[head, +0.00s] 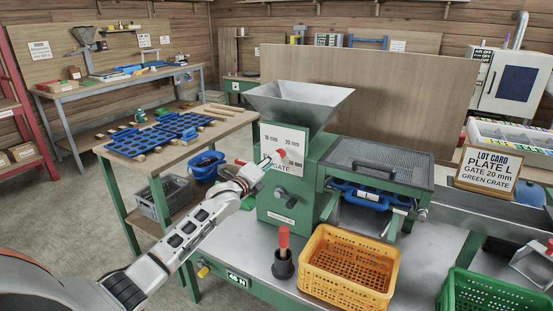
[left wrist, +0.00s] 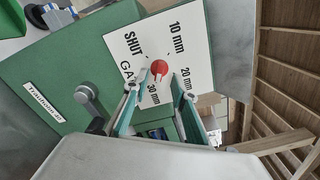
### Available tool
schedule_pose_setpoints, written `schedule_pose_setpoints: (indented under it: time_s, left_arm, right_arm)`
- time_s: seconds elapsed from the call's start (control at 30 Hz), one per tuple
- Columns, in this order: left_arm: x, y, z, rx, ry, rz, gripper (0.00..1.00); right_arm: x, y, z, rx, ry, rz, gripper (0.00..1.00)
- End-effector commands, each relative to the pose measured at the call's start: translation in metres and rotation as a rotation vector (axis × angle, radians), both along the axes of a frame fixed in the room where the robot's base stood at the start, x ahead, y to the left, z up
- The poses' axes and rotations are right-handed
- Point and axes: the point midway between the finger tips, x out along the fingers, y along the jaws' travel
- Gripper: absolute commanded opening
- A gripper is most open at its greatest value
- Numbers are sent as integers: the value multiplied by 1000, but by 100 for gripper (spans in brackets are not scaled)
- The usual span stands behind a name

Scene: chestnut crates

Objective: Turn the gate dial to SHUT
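The gate dial is a red knob (head: 281,153) on a white plate (head: 293,139) on the front of the green machine (head: 320,150). In the left wrist view the red dial (left wrist: 159,67) shows near the middle of the plate, with 10 mm, 20 mm, 30 mm and SHUT around it. I cannot tell which mark it points to. My left gripper (head: 270,161) is at the plate, its tips beside the dial. In the left wrist view its fingers (left wrist: 161,76) are apart, one on each side of the dial; contact is unclear. My right gripper is not in view.
A metal hopper (head: 300,103) tops the machine. A grey crank (head: 281,194) sits below the plate. A red-handled tool in a dark holder (head: 283,264) and a yellow crate (head: 349,268) stand in front. A lot card (head: 490,170) reads plate L, gate 20 mm, green crate.

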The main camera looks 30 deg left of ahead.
Motion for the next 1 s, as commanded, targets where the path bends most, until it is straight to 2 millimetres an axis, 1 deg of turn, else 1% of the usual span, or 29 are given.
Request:
schedule_pose_setpoints:
  time_s: [0.03,0.1,0.3,0.4,0.57,0.77,0.8,0.87,1.0]
  left_arm:
    - [8,0,-3,-3,2,0,26]
    - [17,0,-3,-2,2,0,26]
    - [37,0,-3,-1,4,0,26]
    - [42,-1,-2,-1,1,0,26]
    - [45,-1,-1,-1,1,0,26]
    - [45,-1,-1,-1,1,0,26]
    - [45,-1,-1,-1,1,0,16]
    - [45,-1,-1,-1,1,0,0]
    - [45,-1,-1,-1,1,0,0]
  right_arm:
    - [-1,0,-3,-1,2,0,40]
    - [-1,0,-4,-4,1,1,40]
    - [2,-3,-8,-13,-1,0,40]
    - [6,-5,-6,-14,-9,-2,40]
    - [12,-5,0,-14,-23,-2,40]
    - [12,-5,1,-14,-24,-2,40]
    - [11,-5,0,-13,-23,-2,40]
    - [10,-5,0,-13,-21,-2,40]
    - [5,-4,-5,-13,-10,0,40]
